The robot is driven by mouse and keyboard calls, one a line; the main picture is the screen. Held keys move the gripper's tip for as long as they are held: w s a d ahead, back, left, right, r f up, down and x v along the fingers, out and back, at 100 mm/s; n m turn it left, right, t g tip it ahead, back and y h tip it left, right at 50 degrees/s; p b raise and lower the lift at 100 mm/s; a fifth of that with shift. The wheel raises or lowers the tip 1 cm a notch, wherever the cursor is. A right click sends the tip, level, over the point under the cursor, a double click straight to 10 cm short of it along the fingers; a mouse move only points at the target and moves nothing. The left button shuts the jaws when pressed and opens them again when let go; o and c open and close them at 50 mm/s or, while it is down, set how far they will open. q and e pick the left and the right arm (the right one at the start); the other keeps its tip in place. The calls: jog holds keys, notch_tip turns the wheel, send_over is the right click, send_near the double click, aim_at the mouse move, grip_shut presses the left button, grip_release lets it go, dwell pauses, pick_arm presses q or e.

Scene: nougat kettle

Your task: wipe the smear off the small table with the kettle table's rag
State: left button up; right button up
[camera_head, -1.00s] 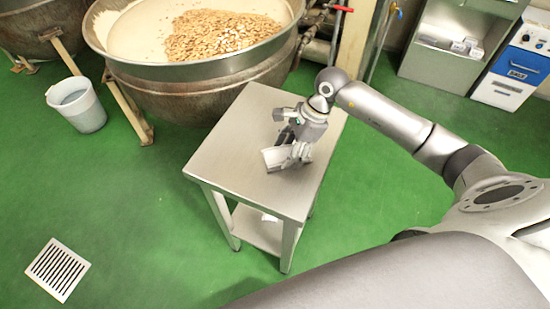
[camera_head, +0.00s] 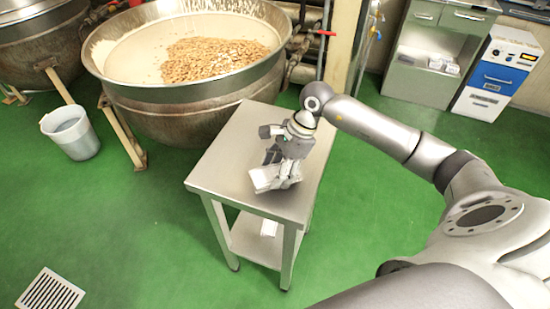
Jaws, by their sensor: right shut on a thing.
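The small steel table (camera_head: 222,165) stands in the middle of the view. My right gripper (camera_head: 276,178) is over its top, towards the front right part, and is shut on a white rag (camera_head: 265,180). The rag is at the tabletop; I cannot tell whether it presses on it. I see no smear on the bare part of the top; the gripper and rag hide some of it. My left gripper is not in view.
A large kettle (camera_head: 130,100) with nuts in a pale mass stands behind the table. A grey bucket (camera_head: 72,135) is at the left. Cabinets (camera_head: 435,60) stand at the back right. Green floor is clear around the table.

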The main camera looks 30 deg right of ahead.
jog(key=shift+d+r+p, duration=0.2)
jog(key=shift+r+p, duration=0.15)
jog(key=shift+r, duration=0.35)
jog(key=shift+r+p, duration=0.3)
jog(key=shift+r, duration=0.55)
jog(key=shift+a+r+p, duration=0.1)
jog(key=shift+r+p, duration=0.4)
jog(key=shift+r, duration=0.6)
jog(key=shift+a, duration=0.1)
